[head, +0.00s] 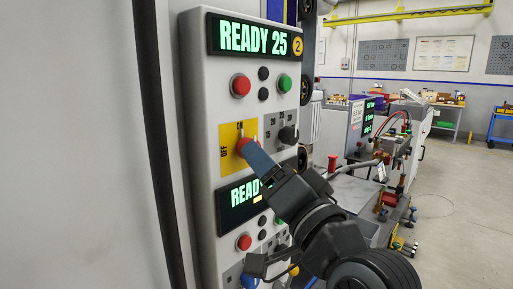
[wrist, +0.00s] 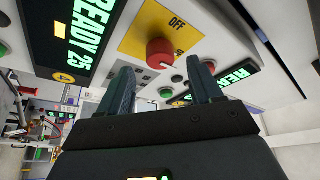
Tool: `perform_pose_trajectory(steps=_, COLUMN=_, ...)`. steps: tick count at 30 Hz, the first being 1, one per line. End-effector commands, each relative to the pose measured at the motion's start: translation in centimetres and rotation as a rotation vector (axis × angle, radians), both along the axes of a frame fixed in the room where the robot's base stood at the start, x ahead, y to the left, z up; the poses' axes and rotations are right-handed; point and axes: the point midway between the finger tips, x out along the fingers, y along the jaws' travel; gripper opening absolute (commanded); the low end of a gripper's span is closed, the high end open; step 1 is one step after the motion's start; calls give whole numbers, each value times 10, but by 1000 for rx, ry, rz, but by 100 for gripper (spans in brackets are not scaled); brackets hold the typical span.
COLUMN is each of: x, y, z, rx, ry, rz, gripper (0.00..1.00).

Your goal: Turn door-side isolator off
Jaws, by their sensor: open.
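A red rotary isolator knob (head: 242,147) sits on a yellow plate (head: 228,165) marked OFF and ON, on the grey panel. In the wrist view the red knob (wrist: 158,52) is just beyond my fingertips, between them as pictured, with OFF above it and ON to its right. A pale pointer mark shows on its face; its exact setting is hard to tell. My gripper (head: 257,152) is open in front of the knob; one blue-grey finger covers part of it in the head view. Both fingers show spread apart in the wrist view (wrist: 159,72). I cannot tell whether they touch the knob.
A display reading READY 25 (head: 254,40) with badge 2, a red button (head: 240,85) and a green button (head: 285,83) are above. A black selector (head: 288,135) stands close right of the isolator. A lower display (head: 238,204) is partly hidden by my arm.

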Motion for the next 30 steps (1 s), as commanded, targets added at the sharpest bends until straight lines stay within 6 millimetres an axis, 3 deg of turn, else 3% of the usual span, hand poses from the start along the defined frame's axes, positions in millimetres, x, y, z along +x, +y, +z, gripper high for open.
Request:
perform_pose_trajectory(steps=9, x=31, y=21, z=12, rx=1, ry=0, rz=-1, gripper=65)
perform_pose_trajectory(steps=20, x=35, y=23, z=12, rx=1, ry=0, rz=-1, gripper=64)
perform_pose_trajectory(steps=30, x=35, y=23, z=12, rx=0, ry=-1, rz=-1, gripper=31)
